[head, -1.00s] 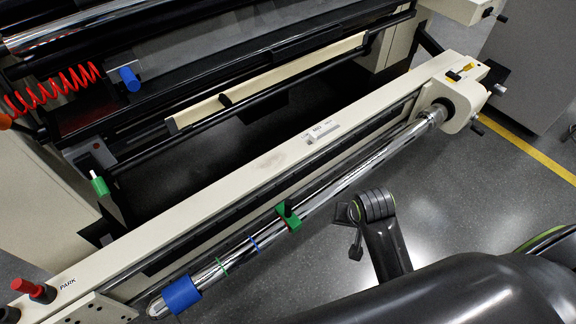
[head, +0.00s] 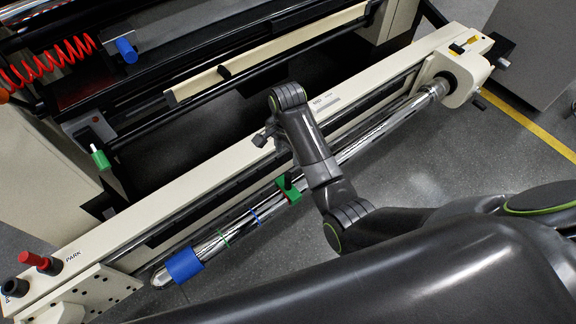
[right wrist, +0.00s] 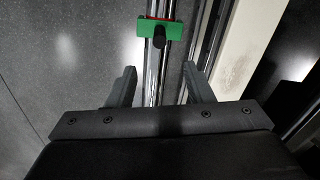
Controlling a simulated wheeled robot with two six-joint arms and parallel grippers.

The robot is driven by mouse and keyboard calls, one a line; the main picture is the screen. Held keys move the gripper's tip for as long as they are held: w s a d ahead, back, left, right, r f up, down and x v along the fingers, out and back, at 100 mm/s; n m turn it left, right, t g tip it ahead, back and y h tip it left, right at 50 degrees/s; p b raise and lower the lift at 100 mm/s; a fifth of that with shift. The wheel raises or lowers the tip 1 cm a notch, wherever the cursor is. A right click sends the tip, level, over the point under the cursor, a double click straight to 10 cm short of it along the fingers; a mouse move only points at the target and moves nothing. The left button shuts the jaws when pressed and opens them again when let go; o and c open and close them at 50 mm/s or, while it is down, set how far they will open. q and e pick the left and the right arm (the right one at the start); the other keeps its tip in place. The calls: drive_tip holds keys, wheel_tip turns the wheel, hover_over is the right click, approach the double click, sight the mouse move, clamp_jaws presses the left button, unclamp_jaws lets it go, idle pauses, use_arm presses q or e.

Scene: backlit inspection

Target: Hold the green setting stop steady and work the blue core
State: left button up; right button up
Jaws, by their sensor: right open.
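The green setting stop (head: 291,189) sits on the chrome shaft (head: 378,140), with a black knob on it. In the right wrist view the stop (right wrist: 176,30) lies beyond my fingertips, apart from them. The blue core (head: 184,265) is around the shaft near its lower-left end. A green ring (head: 222,239) and a blue ring (head: 254,216) mark the shaft between core and stop. My right gripper (head: 262,138) is up and left of the stop in the head view. Its fingers (right wrist: 158,80) are open and empty, one on each side of the shaft's line. My left gripper is not in view.
A long cream beam (head: 200,197) runs beside the shaft. A red knob (head: 40,263) and a black knob stand at its lower-left end. A bearing housing (head: 459,80) holds the shaft's upper-right end. Open grey floor (head: 420,190) lies right of the shaft.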

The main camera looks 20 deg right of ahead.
drive_tip(key=b, duration=0.2)
hover_over(288, 181)
drive_tip(key=w, duration=0.1)
drive_tip(key=f, duration=0.7)
drive_tip(key=shift+d+f, duration=0.15)
drive_tip(key=shift+d, duration=0.05)
wheel_tip(288, 181, down, 7)
drive_tip(key=shift+f+b, duration=0.2)
drive_tip(key=shift+b, duration=0.9)
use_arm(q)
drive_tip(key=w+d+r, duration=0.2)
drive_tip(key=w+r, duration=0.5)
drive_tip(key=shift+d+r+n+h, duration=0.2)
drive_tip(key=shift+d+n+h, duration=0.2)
use_arm(e)
drive_tip(key=shift+f, duration=0.85)
drive_tip(key=shift+c, duration=0.4)
clamp_jaws()
